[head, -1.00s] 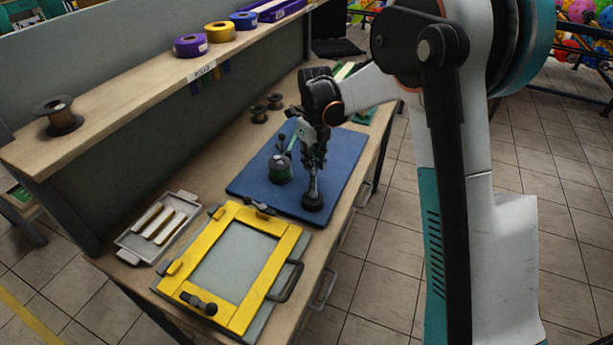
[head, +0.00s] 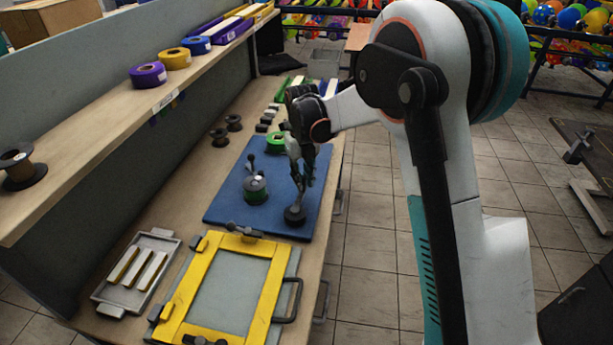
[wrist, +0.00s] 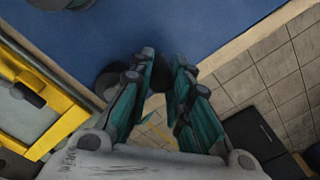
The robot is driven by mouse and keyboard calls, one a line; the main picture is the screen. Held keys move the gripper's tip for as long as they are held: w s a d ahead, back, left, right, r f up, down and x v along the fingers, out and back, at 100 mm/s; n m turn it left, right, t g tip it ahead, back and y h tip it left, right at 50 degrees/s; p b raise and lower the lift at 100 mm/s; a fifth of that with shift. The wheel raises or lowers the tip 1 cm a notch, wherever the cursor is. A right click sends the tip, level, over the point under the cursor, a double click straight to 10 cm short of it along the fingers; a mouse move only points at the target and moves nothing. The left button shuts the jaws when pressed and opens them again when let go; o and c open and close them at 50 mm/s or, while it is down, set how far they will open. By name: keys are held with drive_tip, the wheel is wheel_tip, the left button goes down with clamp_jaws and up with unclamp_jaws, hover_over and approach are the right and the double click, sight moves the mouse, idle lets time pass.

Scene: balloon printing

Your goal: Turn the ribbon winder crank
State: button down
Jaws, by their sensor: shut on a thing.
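In the wrist view the fingers (wrist: 162,78) are close together, and the dark round piece (wrist: 108,84) shows beside the left finger. The fingers hide most of the stem.
A yellow frame (head: 175,306) with dark clamps lies in front of the mat. A grey tray (head: 107,292) with pale bars is to its left. A green roll (head: 277,141) and small dark spools (head: 219,137) stand behind. A shelf (head: 85,140) runs along the left.

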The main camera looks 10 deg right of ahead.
drive_tip(key=shift+w+d, duration=0.1)
drive_tip(key=shift+w, duration=0.05)
drive_tip(key=c, duration=1.4)
unclamp_jaws()
drive_tip(key=shift+w+d, duration=0.1)
drive_tip(key=shift+d, duration=0.05)
drive_tip(key=shift+c, duration=0.2)
wheel_tip(320, 180, up, 12)
